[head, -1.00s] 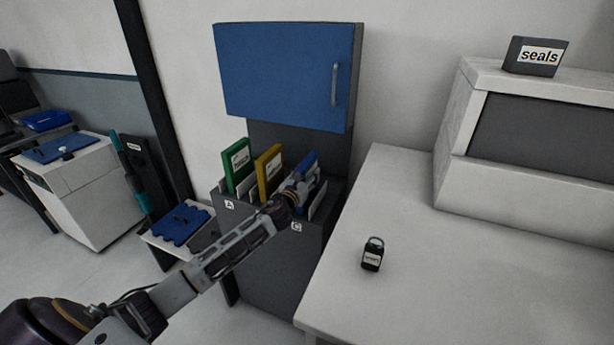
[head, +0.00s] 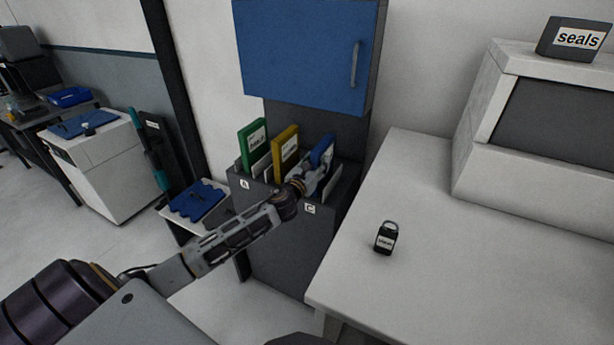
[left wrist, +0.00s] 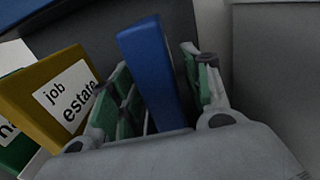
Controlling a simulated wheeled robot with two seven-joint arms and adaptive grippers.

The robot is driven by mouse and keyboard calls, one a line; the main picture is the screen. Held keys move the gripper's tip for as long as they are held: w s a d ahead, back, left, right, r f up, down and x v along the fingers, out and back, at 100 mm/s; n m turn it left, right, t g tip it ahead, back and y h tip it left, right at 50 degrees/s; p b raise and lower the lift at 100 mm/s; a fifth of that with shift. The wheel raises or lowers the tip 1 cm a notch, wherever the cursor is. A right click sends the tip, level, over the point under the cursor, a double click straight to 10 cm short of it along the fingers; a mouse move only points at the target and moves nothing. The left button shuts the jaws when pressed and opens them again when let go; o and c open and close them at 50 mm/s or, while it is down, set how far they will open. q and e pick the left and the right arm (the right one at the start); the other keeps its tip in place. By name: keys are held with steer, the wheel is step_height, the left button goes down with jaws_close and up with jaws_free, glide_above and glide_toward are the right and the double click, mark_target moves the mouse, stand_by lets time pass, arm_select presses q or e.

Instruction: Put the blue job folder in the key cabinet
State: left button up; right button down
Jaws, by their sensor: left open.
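The blue job folder (head: 322,150) stands upright in the right-hand slot, marked C, of the grey folder rack. It also shows in the left wrist view (left wrist: 150,72), between the fingers. My left gripper (head: 318,172) is open, with one finger on each side of the blue folder; I cannot tell whether they touch it. The key cabinet (head: 305,52), with a blue door and a grey handle, hangs above the rack, and its door is shut. My right gripper is not in view.
A green folder (head: 252,146) and a yellow folder (head: 285,150) stand left of the blue one. A white bench (head: 440,260) on the right carries a black padlock-like item (head: 386,238). A box labelled "seals" (head: 573,38) sits on the raised shelf.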

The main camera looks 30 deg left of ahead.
arm_select(q)
steer(key=shift+s+d, duration=0.1)
steer(key=shift+s, duration=1.3)
steer(key=shift+s+d, duration=0.1)
steer(key=shift+s, duration=2.2)
